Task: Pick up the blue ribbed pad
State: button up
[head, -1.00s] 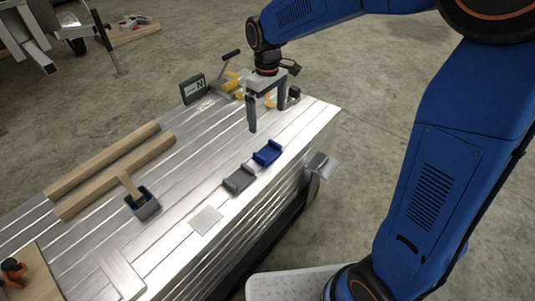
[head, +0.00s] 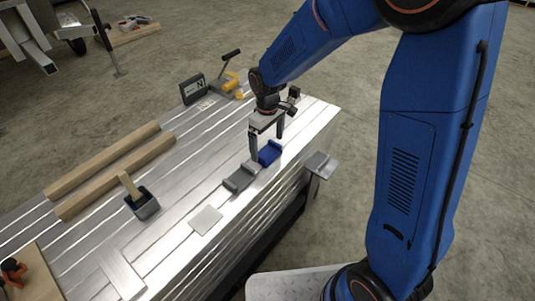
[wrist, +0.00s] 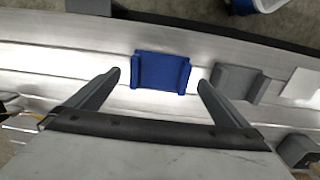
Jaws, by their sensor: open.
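The blue pad (head: 270,152) lies on the metal trailer bed (head: 195,185) near its front edge. In the wrist view the blue pad (wrist: 161,72) has a raised edge at each end and sits just ahead of the fingertips, centred between them. My gripper (head: 267,147) is open and empty, its two fingers pointing down at the pad. In the wrist view my gripper (wrist: 159,77) spans wider than the pad, with a gap on both sides. I cannot tell from the head view how high the fingertips are above the bed.
A grey pad (head: 241,177) of similar shape lies close beside the blue one. A flat light plate (head: 206,220), a dark cup holding a wooden piece (head: 146,206), two wooden bars (head: 110,165) and a digital display (head: 193,89) are on the bed.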

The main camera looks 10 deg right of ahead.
jog(key=shift+f, duration=0.8)
jog(key=c, duration=1.2)
jog(key=shift+r, duration=0.15)
